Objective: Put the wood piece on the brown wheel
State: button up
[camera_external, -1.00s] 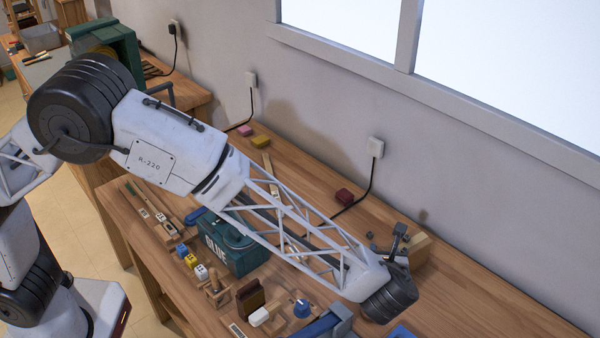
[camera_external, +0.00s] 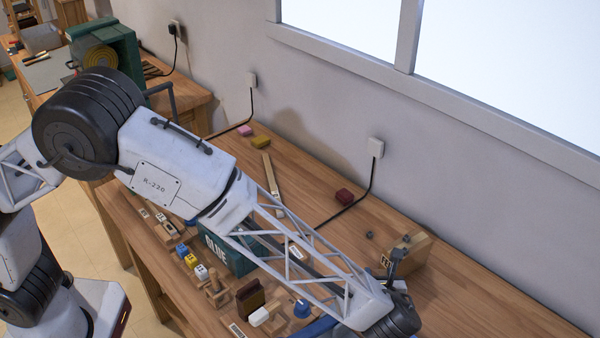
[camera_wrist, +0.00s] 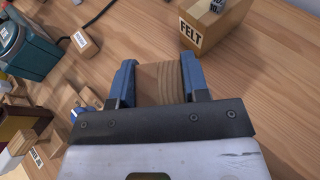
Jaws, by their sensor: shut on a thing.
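My gripper (camera_wrist: 157,68) has two blue fingers in the wrist view, shut on a light brown wood piece (camera_wrist: 160,84) with layered grain on one side. The piece sits between the fingers above the table. In the outside view my wrist hides the fingers and the piece. A round yellowish-brown disc (camera_external: 101,57), which may be the brown wheel, shows in a green machine (camera_external: 112,38) on the bench at the back left, far from my gripper. No wheel is clear in the wrist view.
A box marked FELT (camera_wrist: 214,30) stands just beyond my fingers. A teal glue box (camera_wrist: 28,48) and small blocks are at left. Bare table (camera_wrist: 270,70) lies at right.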

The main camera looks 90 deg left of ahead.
jog(key=shift+f, duration=2.15)
jog(key=shift+f, duration=0.1)
jog(key=shift+f, duration=1.75)
jog(key=shift+f, duration=0.15)
jog(key=o, duration=0.9)
jog(key=shift+r, duration=0.2)
jog(key=v, duration=1.2)
